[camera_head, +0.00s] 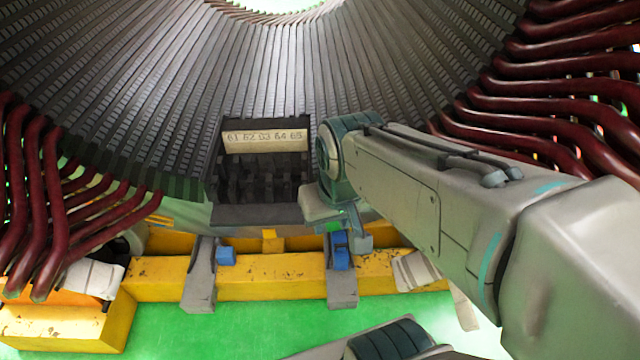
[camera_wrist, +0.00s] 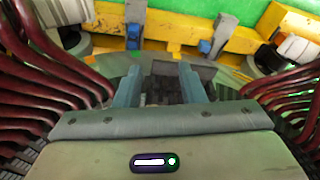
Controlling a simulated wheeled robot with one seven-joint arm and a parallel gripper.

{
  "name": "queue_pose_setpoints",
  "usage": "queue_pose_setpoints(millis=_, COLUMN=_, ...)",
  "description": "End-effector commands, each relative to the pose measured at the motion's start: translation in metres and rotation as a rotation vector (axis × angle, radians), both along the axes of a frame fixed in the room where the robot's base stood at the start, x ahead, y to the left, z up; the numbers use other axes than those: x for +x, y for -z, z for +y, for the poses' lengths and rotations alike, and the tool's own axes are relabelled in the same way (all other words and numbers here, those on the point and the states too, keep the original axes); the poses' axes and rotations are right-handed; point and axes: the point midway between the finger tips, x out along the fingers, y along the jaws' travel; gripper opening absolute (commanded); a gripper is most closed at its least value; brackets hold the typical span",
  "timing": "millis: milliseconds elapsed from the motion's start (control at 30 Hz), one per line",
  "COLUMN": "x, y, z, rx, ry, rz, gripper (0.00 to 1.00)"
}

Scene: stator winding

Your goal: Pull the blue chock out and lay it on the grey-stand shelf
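My gripper (camera_head: 346,236) hangs from the arm near the right grey stand. In the wrist view, its two blue-grey fingers (camera_wrist: 162,66) are spread, with no object held between them. A blue chock (camera_head: 341,252) is at the right grey stand (camera_head: 342,291), just below the gripper in the head view; it also shows in the wrist view (camera_wrist: 133,32), beyond the left finger. A second blue block (camera_head: 226,256) sits beside the left grey stand (camera_head: 200,278), and shows in the wrist view (camera_wrist: 205,46). Whether the fingers touch anything is unclear.
A yellow beam (camera_head: 270,281) runs behind the stands on a green floor (camera_head: 230,325). A dark slotted rack (camera_head: 262,214) with a numbered label stands left of the gripper. Dark red coil ends (camera_head: 545,105) flank both sides. The grey stator wall (camera_head: 170,95) curves above.

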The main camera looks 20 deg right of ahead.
Motion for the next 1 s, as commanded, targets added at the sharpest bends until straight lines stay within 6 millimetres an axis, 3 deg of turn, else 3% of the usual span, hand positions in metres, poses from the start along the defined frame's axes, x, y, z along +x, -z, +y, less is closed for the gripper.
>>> queue_pose_setpoints(millis=267, x=0.000, y=0.000, z=0.000, rx=0.000, ry=0.000, rz=-0.001, gripper=0.36)
queue_pose_setpoints(millis=433, x=0.005, y=0.006, z=0.000, rx=0.006, ry=0.004, rz=0.004, gripper=0.78)
queue_pose_setpoints(millis=533, x=0.019, y=0.020, z=-0.002, rx=0.027, ry=0.015, rz=0.020, gripper=0.80)
queue_pose_setpoints(millis=767, x=0.086, y=0.083, z=-0.016, rx=0.097, ry=0.070, rz=0.075, gripper=0.80)
queue_pose_setpoints(millis=1000, x=0.164, y=0.169, z=-0.046, rx=0.142, ry=0.142, rz=0.126, gripper=0.80)
